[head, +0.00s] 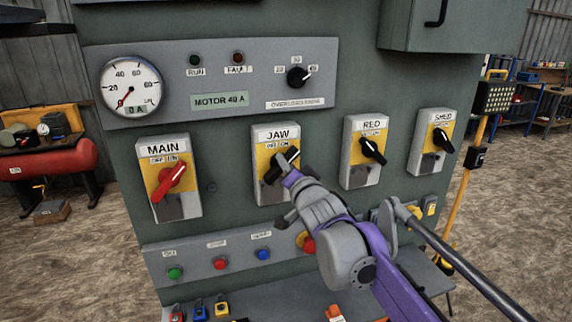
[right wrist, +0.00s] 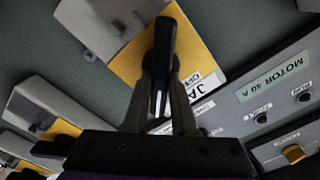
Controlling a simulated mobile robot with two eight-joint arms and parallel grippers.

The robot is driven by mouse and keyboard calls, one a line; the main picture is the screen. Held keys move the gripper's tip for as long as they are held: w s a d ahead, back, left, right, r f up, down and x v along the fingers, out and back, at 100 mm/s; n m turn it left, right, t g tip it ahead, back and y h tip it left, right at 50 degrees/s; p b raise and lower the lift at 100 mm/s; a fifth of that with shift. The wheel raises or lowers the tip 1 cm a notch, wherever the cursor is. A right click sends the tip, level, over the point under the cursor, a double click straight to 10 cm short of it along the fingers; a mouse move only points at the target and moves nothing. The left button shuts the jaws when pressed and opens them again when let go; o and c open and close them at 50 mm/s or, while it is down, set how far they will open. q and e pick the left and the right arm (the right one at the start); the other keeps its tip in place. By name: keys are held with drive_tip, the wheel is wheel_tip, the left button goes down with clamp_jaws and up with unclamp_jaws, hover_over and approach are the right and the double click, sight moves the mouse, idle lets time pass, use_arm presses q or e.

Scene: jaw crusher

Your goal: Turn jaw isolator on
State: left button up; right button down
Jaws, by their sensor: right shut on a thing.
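The JAW isolator (head: 275,135) is a grey box with a yellow plate and a black rotary handle (head: 293,153) on the front of the cabinet. My right gripper (head: 281,169) reaches it from the lower right and is shut on this handle. In the right wrist view, the black handle (right wrist: 165,38) stands between the two fingers of the gripper (right wrist: 163,80). In the head view the handle slants from lower left to upper right, towards the ON side, like the red MAIN handle (head: 169,182). The fingers hide part of it. My left gripper is out of view.
The RED isolator (head: 352,170) and the SHED isolator (head: 418,160) are to the right, their black handles slanting down right. Coloured push buttons (head: 220,263) sit on a panel below, partly behind my right arm. A gauge (head: 131,87) is at upper left.

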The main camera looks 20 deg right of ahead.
drive_tip(key=c, duration=0.7)
unclamp_jaws()
drive_tip(key=s, duration=1.1)
drive_tip(key=shift+d+b, duration=0.15)
drive_tip(key=shift+b, duration=0.25)
drive_tip(key=shift+w, duration=0.1)
